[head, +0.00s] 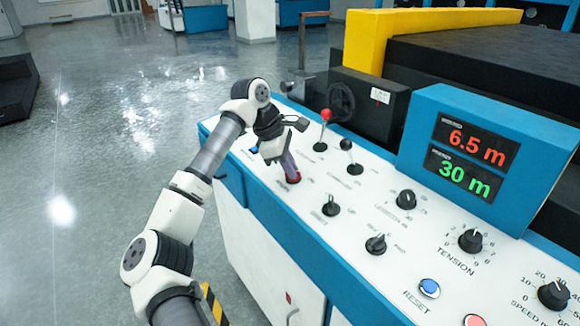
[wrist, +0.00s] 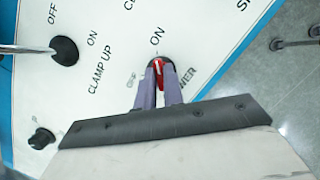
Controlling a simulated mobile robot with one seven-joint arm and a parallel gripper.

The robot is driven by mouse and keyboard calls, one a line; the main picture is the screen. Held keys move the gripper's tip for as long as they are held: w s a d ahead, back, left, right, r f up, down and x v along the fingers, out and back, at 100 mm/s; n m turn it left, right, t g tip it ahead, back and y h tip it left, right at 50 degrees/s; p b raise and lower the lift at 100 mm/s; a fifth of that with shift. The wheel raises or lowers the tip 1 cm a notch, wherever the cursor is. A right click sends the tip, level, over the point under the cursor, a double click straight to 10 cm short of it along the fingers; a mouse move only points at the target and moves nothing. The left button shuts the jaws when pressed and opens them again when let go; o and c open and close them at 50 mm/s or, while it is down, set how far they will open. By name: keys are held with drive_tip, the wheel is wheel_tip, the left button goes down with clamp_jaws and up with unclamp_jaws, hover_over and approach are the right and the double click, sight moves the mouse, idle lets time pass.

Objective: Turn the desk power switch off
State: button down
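The power switch (wrist: 159,67) is a small red handle on a round dark base, beside the partly covered word POWER on the white desk panel. In the wrist view its handle points roughly toward the ON label (wrist: 157,37). A faint, smaller label to its lower left is too blurred to read surely. My gripper (wrist: 159,76) reaches down to the switch, one finger on each side of the red handle, with red filling the gap between the tips. In the head view my gripper (head: 293,177) is at the red switch base, which its fingers mostly hide.
A red-knobbed lever (head: 326,116) and a black-knobbed lever (head: 346,144) stand close behind my gripper. Small black knobs (head: 330,206) lie nearer along the panel. A blue display box (head: 480,150) reads 6.5 m and 30 m. Open floor lies left of the desk.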

drive_tip(key=shift+f, duration=0.1)
idle(0.3)
drive_tip(key=n+t+b, duration=0.1)
drive_tip(key=n+b, duration=0.1)
drive_tip(key=n, duration=0.2)
drive_tip(key=shift+s+f+b, duration=0.1)
drive_tip(key=shift+f+b, duration=0.05)
drive_tip(key=shift+b, duration=0.25)
drive_tip(key=n+t+b, duration=0.1)
drive_tip(key=n+b, duration=0.2)
drive_tip(key=n, duration=0.2)
drive_tip(key=shift+n+y, duration=0.3)
drive_tip(key=shift+y, duration=0.1)
drive_tip(key=n+t+b, duration=0.1)
drive_tip(key=n+b, duration=0.1)
drive_tip(key=n, duration=0.2)
drive_tip(key=shift+s+n+y+b, duration=0.1)
drive_tip(key=shift+n+y+b, duration=0.2)
drive_tip(key=shift+y+b, duration=0.1)
drive_tip(key=shift+d+n+t+y+b, duration=0.15)
drive_tip(key=shift+n+y+b, duration=0.25)
drive_tip(key=shift+n, duration=0.65)
drive_tip(key=shift+a+n+t+y+b, duration=0.1)
drive_tip(key=shift+n+t+y+b, duration=0.1)
drive_tip(key=shift+n+b, duration=0.6)
drive_tip(key=shift+n, duration=0.35)
drive_tip(key=c, duration=1.5)
unclamp_jaws()
drive_tip(key=shift+d, duration=0.1)
drive_tip(key=shift+r, duration=0.25)
